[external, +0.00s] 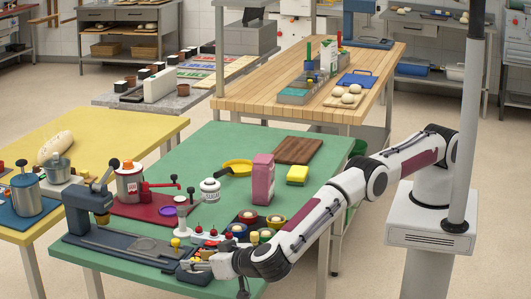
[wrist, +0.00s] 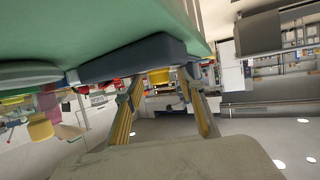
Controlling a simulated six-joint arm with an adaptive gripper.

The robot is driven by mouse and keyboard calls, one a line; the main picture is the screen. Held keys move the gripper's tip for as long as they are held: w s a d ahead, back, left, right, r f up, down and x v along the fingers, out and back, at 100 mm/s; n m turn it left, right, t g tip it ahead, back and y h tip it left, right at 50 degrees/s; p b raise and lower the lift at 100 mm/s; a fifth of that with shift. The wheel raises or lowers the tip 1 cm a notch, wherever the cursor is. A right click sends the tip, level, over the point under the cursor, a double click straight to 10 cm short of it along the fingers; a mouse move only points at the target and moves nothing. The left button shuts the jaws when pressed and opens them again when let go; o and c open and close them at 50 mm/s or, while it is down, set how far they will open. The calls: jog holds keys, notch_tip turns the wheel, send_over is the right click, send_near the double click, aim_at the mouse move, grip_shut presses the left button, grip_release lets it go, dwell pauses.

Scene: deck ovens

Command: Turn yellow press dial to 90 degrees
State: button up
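The press (external: 77,212) stands at the front left of the green table, with a long dark blue base (external: 125,247) and a yellow-orange part under its head. A small yellow knob (external: 175,242), which looks like the dial, shows near the right end of the base. In the wrist view, the dark base (wrist: 135,58) appears at the top with a yellow piece (wrist: 158,76) beside it, likely the same dial. My gripper (external: 187,266) is low at that end of the base. Its two fingers (wrist: 159,84) are apart, with the yellow piece showing between their tips. I cannot tell whether they touch it.
Behind my gripper are small bowls (external: 237,229) and a stand with red knobs. The table's front edge is close to my gripper.

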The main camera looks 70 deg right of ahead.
jog(key=shift+s, duration=0.1)
jog(key=v, duration=1.2)
jog(key=shift+r, duration=0.1)
